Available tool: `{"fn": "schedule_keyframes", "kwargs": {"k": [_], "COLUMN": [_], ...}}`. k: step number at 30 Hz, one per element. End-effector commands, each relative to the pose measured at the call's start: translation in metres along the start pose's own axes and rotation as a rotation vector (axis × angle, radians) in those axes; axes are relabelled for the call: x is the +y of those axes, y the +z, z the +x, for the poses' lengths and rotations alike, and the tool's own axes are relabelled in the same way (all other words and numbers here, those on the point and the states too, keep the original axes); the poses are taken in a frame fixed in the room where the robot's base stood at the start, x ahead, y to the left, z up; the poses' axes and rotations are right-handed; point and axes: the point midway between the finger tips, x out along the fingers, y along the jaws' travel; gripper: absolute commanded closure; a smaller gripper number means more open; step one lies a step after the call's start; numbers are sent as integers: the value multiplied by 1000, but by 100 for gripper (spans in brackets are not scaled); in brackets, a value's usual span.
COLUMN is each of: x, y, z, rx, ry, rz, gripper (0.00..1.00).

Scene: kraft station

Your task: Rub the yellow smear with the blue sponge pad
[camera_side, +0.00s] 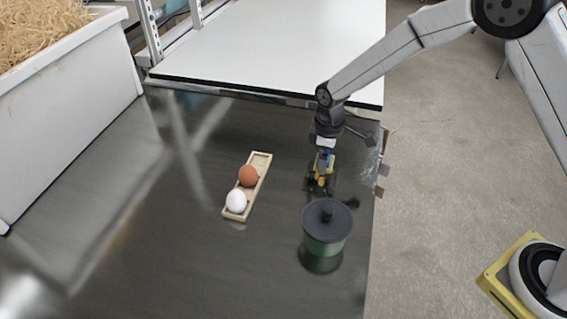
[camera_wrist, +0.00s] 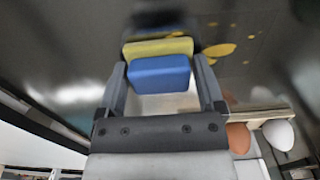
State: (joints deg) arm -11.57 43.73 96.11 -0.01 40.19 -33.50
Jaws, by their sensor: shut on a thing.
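My gripper (camera_wrist: 162,84) is shut on the blue sponge pad (camera_wrist: 160,76), with one finger on each side of it. A yellow layer (camera_wrist: 158,47) shows along the pad's far edge. The yellow smear (camera_wrist: 218,50) shows as blotches on the dark tabletop just beyond the pad and to its right. In the side view my gripper (camera_side: 321,160) is low over the table's right part, with blue and yellow showing at its tip. The pad's underside is hidden, so I cannot tell whether it touches the table or smear.
A green jar with a dark lid (camera_side: 327,217) stands close in front of my gripper. A wooden tray (camera_side: 261,162) with a brown egg (camera_side: 249,176) and a white egg (camera_side: 236,201) lies to the left. A white bin (camera_side: 70,85) stands far left. The table's left middle is clear.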

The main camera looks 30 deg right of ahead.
Motion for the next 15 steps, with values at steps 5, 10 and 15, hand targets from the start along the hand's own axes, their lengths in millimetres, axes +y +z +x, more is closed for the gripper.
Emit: {"fn": "schedule_keyframes", "kwargs": {"k": [5,10,15], "x": [-4,-20,-36], "y": [0,0,0], "z": [1,0,1], "rx": [-1,-1,-2], "ry": [-1,-1,-1], "rz": [-3,-2,-2], "gripper": [68,68,68]}}
